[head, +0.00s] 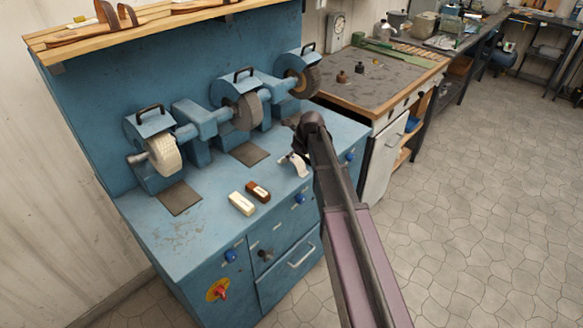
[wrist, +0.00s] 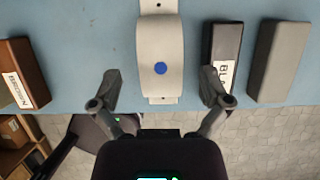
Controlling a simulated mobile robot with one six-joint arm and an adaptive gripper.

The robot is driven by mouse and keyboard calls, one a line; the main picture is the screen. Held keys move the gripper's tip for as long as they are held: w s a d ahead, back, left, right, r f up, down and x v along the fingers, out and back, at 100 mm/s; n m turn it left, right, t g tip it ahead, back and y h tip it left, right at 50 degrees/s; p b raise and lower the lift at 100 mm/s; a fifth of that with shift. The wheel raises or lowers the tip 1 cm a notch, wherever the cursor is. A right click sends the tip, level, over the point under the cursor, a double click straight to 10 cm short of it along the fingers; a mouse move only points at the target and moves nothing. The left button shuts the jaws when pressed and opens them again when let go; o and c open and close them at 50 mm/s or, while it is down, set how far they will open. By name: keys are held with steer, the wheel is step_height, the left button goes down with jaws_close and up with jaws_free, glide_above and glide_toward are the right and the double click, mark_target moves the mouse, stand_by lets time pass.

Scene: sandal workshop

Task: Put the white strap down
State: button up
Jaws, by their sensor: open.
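The white strap (wrist: 160,35) is a broad, pale band with a blue dot, narrower at its ends. In the wrist view it lies on the blue bench top (wrist: 100,20), its near end close to the front edge. In the head view the curved white strap (head: 297,164) shows on the bench just left of my arm. My gripper (wrist: 162,90) is open, one finger on each side of the strap's near end, with gaps between fingers and strap. In the head view my gripper (head: 308,128) is dark and its fingertips are hard to make out.
A brown bar (wrist: 22,75) lies left of the strap. A black bar (wrist: 222,45) and a grey bar (wrist: 280,62) lie to its right. The head view shows a cream bar (head: 242,203) beside a brown one. Grinding wheels (head: 163,155) stand behind. Bare bench lies at the front left.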

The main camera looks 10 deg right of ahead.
steer(key=shift+b+x, duration=0.5)
steer(key=shift+x, duration=0.3)
steer(key=c, duration=1)
steer(key=shift+r, duration=0.15)
step_height(320, 180, up, 3)
steer(key=p, duration=0.3)
steer(key=shift+r+p, duration=0.2)
steer(key=shift+p, duration=0.15)
steer(key=s, duration=0.5)
steer(key=s+r+p, duration=0.1)
steer(key=s, duration=1)
steer(key=shift+a+r, duration=0.2)
steer(key=shift+a, duration=0.2)
